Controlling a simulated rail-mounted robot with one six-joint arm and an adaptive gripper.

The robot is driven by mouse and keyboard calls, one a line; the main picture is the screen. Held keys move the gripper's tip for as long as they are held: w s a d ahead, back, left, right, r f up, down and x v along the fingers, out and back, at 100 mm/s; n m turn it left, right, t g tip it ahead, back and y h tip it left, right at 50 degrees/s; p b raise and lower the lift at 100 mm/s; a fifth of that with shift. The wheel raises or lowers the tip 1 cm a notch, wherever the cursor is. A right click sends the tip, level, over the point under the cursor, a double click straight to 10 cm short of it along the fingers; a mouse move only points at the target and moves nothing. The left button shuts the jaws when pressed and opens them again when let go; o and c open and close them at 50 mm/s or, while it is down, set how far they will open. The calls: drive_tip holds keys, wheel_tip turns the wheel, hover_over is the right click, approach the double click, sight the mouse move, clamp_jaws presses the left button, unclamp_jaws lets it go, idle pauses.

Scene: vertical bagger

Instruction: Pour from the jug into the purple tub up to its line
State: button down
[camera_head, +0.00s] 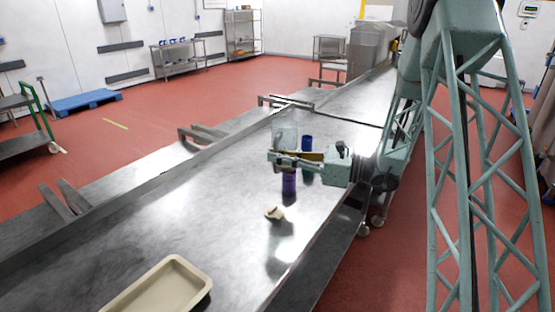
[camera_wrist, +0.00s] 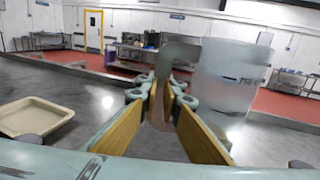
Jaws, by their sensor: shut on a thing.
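The jug (camera_head: 285,135) is clear and translucent. In the wrist view the jug (camera_wrist: 228,85) stands to the right of the fingers, roughly upright, with printed marks on its wall. My gripper (camera_wrist: 163,92) is shut on the jug's handle (camera_wrist: 180,52). In the head view my gripper (camera_head: 284,160) is above the steel table, with the jug at its far side. The purple tub (camera_head: 289,186) stands on the table just below my gripper, its top partly hidden by it. I cannot make out its line, nor the level in the jug.
A small beige piece (camera_head: 274,213) lies on the steel table (camera_head: 215,215) nearer the front. A beige tray (camera_head: 190,268) sits at the front. The table's left side is clear.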

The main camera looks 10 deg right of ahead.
drive_tip(key=s+a+r, duration=0.2)
drive_tip(key=s+a, duration=0.1)
drive_tip(key=s, duration=0.3)
drive_tip(key=shift+s+a+r, duration=0.15)
drive_tip(key=shift+s+a, duration=0.15)
drive_tip(key=shift+a, duration=0.05)
drive_tip(key=shift+w, duration=0.1)
